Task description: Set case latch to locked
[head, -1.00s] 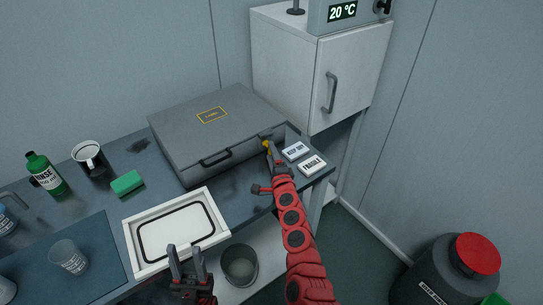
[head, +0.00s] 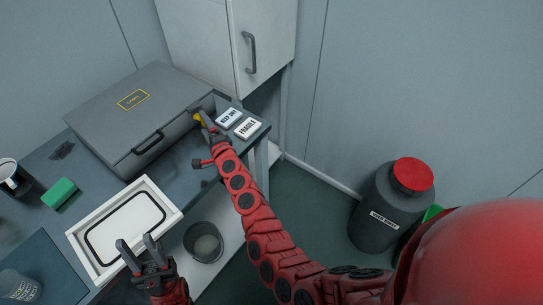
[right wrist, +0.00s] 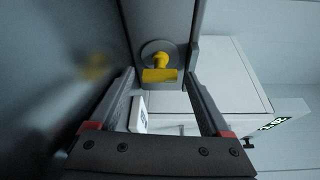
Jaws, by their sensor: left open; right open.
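The closed grey case (head: 130,105) lies on the bench, with a dark handle on its front. Its yellow latch (head: 197,119) is near the front's right end, partly covered by my right gripper (head: 205,125) in the head view. In the right wrist view the latch (right wrist: 160,75) is a yellow knob with a crossbar on a round grey base. It sits ahead between my open right fingers, and I see no clear contact. I cannot tell which setting it is in. My left gripper (head: 138,246) is open and empty by the white tray's front edge.
Two white label blocks (head: 247,128) lie right of the latch near the bench edge. The white tray (head: 75,240), green sponge (head: 60,193) and black mug (head: 12,175) are to the left. A grey cabinet (head: 235,45) stands behind; a red-lidded drum (head: 385,210) is on the floor.

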